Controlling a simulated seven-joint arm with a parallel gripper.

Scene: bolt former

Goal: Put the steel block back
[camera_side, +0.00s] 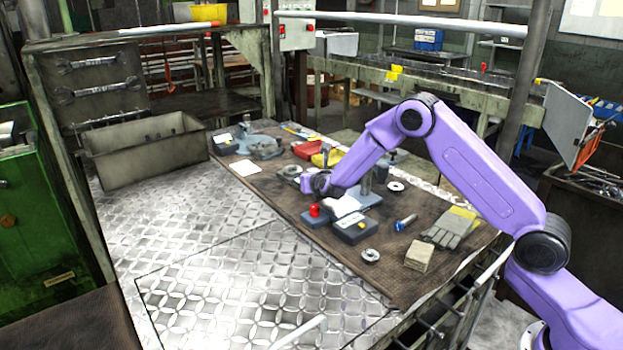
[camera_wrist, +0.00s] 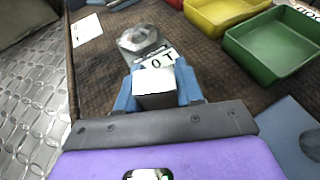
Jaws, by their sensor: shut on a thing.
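The steel block (camera_wrist: 153,88) shows in the wrist view as a pale block between the two blue fingers of my gripper (camera_wrist: 157,92), which is shut on it. Just beyond it are a white label with dark letters (camera_wrist: 158,57) and a grey metal piece with a hexagonal shape (camera_wrist: 142,39) on the brown mat. The label is partly hidden by the block and fingers. In the side view my gripper (camera_side: 320,188) is over the middle of the mat, and I cannot make out the block there. I cannot tell whether the block touches the surface below.
The brown mat (camera_side: 275,190) holds a red-button box (camera_side: 315,215), a dark box (camera_side: 355,230), a blue bolt (camera_side: 405,222), gloves (camera_side: 450,229) and a tan block (camera_side: 419,256). Yellow (camera_wrist: 222,12) and green (camera_wrist: 272,48) trays stand beyond, right. A grey bin (camera_side: 145,152) stands left.

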